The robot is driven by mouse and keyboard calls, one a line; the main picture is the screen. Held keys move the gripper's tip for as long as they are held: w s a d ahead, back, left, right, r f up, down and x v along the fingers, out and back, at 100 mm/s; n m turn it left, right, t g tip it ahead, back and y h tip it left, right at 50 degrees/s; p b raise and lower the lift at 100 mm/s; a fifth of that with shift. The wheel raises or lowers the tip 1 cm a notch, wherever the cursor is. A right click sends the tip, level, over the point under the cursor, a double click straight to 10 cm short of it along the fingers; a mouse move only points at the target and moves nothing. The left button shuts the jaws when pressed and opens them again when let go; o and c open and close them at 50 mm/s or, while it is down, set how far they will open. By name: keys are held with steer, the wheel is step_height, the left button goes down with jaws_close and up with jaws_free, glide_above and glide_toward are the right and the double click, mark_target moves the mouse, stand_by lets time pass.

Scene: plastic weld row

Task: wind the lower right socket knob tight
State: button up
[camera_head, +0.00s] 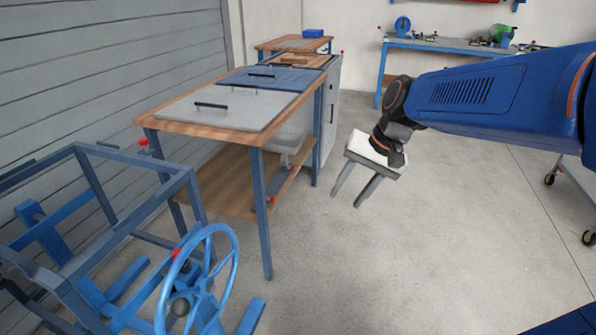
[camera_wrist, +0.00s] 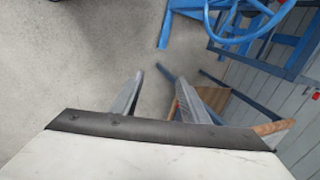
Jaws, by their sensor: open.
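Small red knobs show in the head view: one at the table's near left corner (camera_head: 143,141), one by the handwheel on the blue frame (camera_head: 176,252), and one at the lower shelf by the near right leg (camera_head: 270,199). I cannot tell for certain which is the lower right socket knob, or how tight any is. My gripper (camera_head: 345,200) is open and empty, fingers pointing down, to the right of the table and apart from all the knobs.
The blue frame (camera_head: 85,235) with its handwheel (camera_head: 235,262) stands at lower left. The wood-edged table (camera_head: 160,121) has lids and a lower shelf (camera_head: 215,188). A blue workbench (camera_head: 440,46) stands at the back. The floor (camera_head: 400,260) around my gripper is clear.

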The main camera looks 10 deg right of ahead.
steer(key=w+f+m+y, duration=0.3)
steer(key=w, duration=0.9)
steer(key=w+d+f+m+y, duration=0.15)
steer(key=w+f+m, duration=0.25)
steer(key=w, duration=0.8)
steer(key=w+f+m+y, duration=0.3)
steer(key=w+y, duration=0.1)
steer(key=w, duration=0.8)
steer(key=m+t+y, duration=0.3)
steer(key=m+t, duration=0.4)
steer(key=m, duration=0.4)
glide_toward(293, 168)
steer(key=w+f+x, duration=0.1)
steer(key=x, duration=0.6)
steer(key=shift+w, duration=0.15)
steer(key=shift+a, duration=0.1)
jaws_close()
